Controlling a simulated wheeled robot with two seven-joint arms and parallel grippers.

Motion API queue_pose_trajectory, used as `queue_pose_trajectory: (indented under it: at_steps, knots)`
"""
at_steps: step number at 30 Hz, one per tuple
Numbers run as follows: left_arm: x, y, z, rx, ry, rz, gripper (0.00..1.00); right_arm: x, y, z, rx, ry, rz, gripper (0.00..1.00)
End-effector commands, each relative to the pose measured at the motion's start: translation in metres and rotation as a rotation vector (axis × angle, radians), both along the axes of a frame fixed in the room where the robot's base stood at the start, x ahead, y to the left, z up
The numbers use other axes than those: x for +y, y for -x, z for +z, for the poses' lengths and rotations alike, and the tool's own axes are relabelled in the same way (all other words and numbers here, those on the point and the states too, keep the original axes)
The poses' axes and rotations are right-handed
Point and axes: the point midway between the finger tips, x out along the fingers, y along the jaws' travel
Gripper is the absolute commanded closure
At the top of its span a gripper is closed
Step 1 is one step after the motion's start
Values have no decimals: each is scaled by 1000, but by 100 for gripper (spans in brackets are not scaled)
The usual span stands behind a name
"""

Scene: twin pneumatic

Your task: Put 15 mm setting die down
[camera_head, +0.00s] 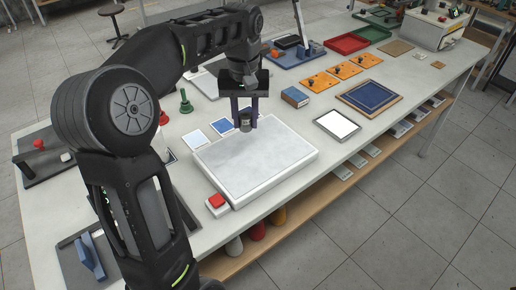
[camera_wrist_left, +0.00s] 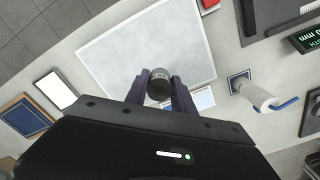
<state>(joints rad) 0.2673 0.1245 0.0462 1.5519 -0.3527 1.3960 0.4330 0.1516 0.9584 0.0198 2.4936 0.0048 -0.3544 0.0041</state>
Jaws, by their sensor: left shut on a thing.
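My left gripper (camera_head: 246,114) is shut on the 15 mm setting die (camera_head: 245,125), a small dark grey cylinder. In the left wrist view the die (camera_wrist_left: 159,84) sits between the two fingers of the left gripper (camera_wrist_left: 160,92), with its round grey face showing. In the head view the gripper points down at the back edge of a white slab (camera_head: 252,165), beside blue-faced cards. Whether the die touches a surface cannot be told. The slab also fills the middle of the left wrist view (camera_wrist_left: 125,50). My right gripper is not in view.
Blue-faced cards (camera_head: 195,139) lie just behind the slab. A red button on a white box (camera_head: 217,202) stands at its front left. A green-handled stamp (camera_head: 185,101), a blue box (camera_head: 295,97) and a white-faced panel (camera_head: 337,125) are nearby. Orange plates (camera_head: 343,70) lie farther right.

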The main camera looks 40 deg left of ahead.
Motion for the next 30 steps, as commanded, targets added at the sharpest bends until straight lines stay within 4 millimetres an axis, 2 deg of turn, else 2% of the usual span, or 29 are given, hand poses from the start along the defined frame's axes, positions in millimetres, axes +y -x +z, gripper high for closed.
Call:
queue_pose_trajectory:
  at_steps: [5,15,26,30]
  knots:
    - [0,0,-7,1,1,-1,100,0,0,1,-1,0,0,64]
    - [0,0,-59,1,0,0,100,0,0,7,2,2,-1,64]
    - [0,-1,-64,-1,-1,0,100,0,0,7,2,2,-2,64]
    - [0,0,-80,2,0,-1,100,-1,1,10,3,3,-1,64]
